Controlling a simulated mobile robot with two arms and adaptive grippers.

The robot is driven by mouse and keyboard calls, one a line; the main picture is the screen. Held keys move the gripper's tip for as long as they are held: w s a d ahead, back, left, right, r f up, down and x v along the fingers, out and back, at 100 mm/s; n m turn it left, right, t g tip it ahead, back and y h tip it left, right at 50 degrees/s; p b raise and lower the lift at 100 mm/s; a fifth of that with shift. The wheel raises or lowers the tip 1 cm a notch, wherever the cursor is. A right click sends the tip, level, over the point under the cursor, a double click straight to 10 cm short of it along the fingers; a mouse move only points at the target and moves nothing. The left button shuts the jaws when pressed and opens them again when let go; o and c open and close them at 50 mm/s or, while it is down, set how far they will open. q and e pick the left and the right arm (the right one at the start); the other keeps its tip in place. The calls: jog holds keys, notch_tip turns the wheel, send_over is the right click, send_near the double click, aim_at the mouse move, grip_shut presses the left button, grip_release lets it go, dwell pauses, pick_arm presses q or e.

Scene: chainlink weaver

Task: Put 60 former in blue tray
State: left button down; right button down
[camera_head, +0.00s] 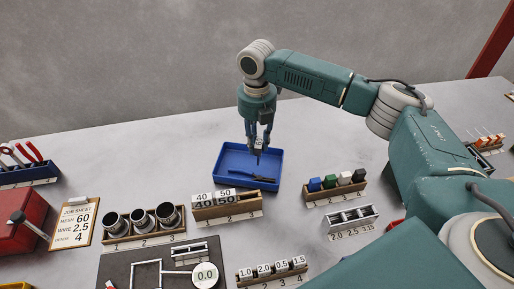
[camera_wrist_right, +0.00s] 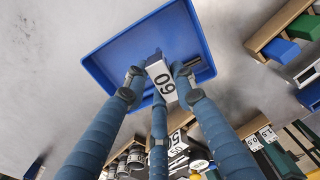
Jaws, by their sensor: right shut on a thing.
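The blue tray (camera_head: 228,162) lies on the table at the middle of the head view, and it also fills the upper part of the right wrist view (camera_wrist_right: 112,62). My right gripper (camera_head: 257,150) points down over the tray. It is shut on the 60 former (camera_wrist_right: 162,84), a pale block with a black "60" on its face, which shows between the fingers in the right wrist view. In the head view the former is mostly hidden by the fingers. I cannot tell the exact gap between former and tray floor. My left gripper is not in view.
A dark tool (camera_head: 252,177) lies in the tray. In front stand a wooden rack (camera_head: 228,212) of 40 and 50 blocks and a rack of metal cups (camera_head: 143,235). Right of the tray is a rack of coloured blocks (camera_head: 335,190). The table behind the tray is clear.

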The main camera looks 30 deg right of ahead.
jog(key=shift+f, duration=1.7)
jog(key=c, duration=1.4)
grip_release()
jog(key=shift+f, duration=0.1)
notch_tip(320, 180, up, 12)
jog(key=shift+f+b, duration=0.15)
jog(key=shift+b, duration=1.1)
jog(key=shift+r, duration=0.3)
